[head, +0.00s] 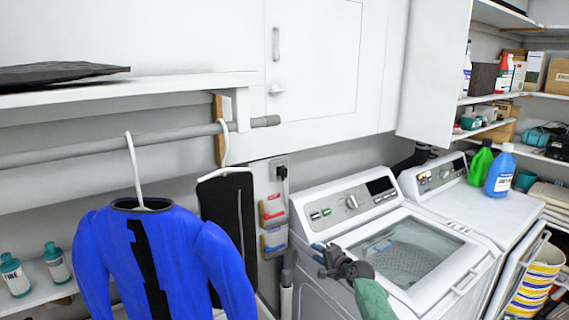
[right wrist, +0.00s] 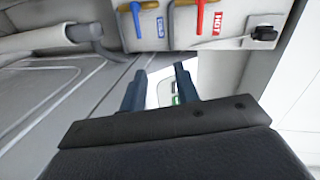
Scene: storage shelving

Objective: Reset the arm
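My right gripper (head: 322,259) is in front of the left washing machine (head: 306,224), near its front left corner and control panel. In the right wrist view its two dark fingers (right wrist: 160,80) stand apart with nothing between them. Part of a white surface with a green mark shows beyond the gap. My right arm comes up from the bottom of the head view with a green sleeve-like part. My left gripper and left arm are not in the head view.
A blue garment (head: 185,250) and a dark one (head: 228,215) hang from a rail (head: 80,150) at left. A second white machine (head: 490,210) carries green (head: 480,163) and blue (head: 500,172) bottles. Stocked shelves (head: 545,97) stand right. Red and blue valves (head: 272,210) are on the wall.

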